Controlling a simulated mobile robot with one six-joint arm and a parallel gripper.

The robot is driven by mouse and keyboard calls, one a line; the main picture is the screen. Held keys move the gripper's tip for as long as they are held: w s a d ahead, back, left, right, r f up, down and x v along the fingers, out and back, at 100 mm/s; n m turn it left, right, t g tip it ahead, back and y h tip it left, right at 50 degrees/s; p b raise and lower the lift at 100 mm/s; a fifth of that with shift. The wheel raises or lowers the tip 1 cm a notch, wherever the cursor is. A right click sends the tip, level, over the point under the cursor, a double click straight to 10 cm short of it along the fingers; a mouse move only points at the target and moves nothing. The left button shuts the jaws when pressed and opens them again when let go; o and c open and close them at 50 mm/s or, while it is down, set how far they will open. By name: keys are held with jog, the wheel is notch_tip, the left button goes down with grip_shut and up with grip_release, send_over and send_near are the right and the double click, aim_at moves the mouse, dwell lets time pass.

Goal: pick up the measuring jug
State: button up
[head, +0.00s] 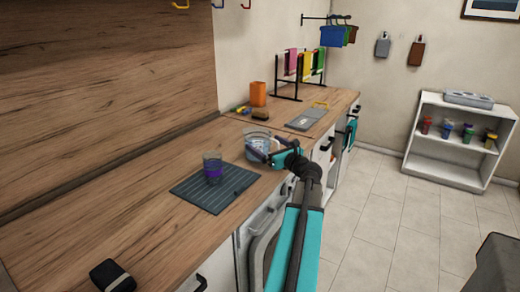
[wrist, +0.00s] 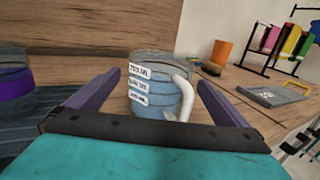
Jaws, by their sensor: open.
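The measuring jug (wrist: 155,98) is a clear bluish vessel with white label strips and a white handle (wrist: 183,97) turned to the right. It stands on the wooden counter, and in the head view the jug (head: 257,140) is partly hidden behind my gripper. My gripper (wrist: 160,92) is open, with its two purple fingers on either side of the jug in the wrist view. The right finger is near the handle. I cannot tell whether the fingers touch the jug. In the head view my gripper (head: 268,156) is at the counter's front edge.
A glass with a purple band (head: 212,168) stands on a dark ribbed mat (head: 235,182) left of the jug. An orange cup (head: 258,94), a sponge (head: 261,114) and a grey board (head: 306,118) are farther back.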

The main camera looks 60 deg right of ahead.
aim_at(259, 132)
jog(key=shift+p+x, duration=0.4)
jog(key=shift+x, duration=2.2)
jog(key=c, duration=1.5)
jog(key=shift+r, duration=0.25)
jog(key=shift+s+a+r+b, duration=0.2)
jog(key=shift+s+a+r, duration=0.55)
jog(key=shift+s+a, duration=1.1)
jog(key=shift+s+a+r+b, duration=0.2)
jog(key=shift+s+a+r, duration=0.65)
jog(key=shift+s, duration=1.8)
jog(key=shift+s+a+r+b, duration=0.2)
jog(key=shift+s+a+r, duration=0.45)
jog(key=shift+s+a, duration=1.25)
